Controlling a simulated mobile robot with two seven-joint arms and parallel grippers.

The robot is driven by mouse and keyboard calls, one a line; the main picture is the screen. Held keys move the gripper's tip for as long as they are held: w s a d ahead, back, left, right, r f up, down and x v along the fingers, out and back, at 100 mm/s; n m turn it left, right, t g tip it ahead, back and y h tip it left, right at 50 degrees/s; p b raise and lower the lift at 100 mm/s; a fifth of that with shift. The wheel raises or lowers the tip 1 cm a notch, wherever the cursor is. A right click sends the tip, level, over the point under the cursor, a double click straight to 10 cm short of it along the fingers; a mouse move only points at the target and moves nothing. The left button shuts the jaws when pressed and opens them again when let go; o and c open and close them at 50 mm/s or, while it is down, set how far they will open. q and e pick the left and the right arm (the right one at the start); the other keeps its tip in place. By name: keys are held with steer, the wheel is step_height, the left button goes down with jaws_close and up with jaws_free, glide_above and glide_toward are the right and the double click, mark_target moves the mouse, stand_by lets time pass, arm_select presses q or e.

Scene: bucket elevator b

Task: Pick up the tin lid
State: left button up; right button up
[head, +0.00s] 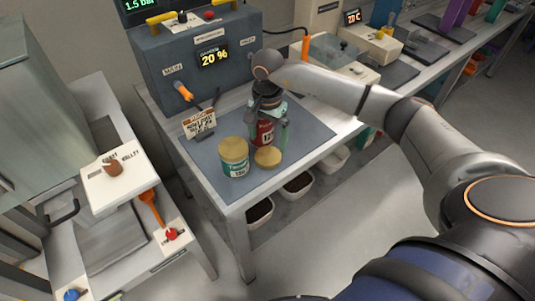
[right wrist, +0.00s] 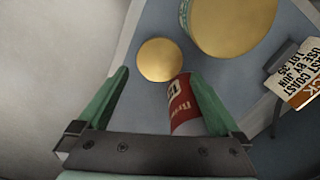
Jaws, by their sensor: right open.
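The tin lid, a flat round gold disc (head: 268,157), lies on the blue-grey mat beside a green and cream tin (head: 234,160). The tin has a gold top. In the right wrist view the lid (right wrist: 159,60) is ahead of the fingertips, roughly centred between them. My right gripper (head: 268,138) is open and points down behind the lid, around a red labelled can (head: 264,134). The can (right wrist: 184,103) shows between the fingers, close to the right one, and is partly hidden by the gripper. I cannot tell whether they touch. My left gripper is not in view.
A grey machine (head: 205,62) with a 20 % display stands behind the mat (head: 215,187). A lettered card (head: 199,124) stands at the mat's back left. White bins (head: 299,185) sit below the bench. A side bench with a brown object (head: 112,168) is at left.

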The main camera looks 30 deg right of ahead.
mark_target(267, 157)
steer(key=f, duration=0.2)
steer(key=f+p, duration=0.1)
steer(key=f, duration=0.2)
steer(key=shift+s+a+f, duration=0.15)
steer(key=shift+a+f, duration=0.05)
steer(key=shift+f, duration=0.1)
steer(key=shift+c, duration=0.2)
steer(key=c, duration=0.9)
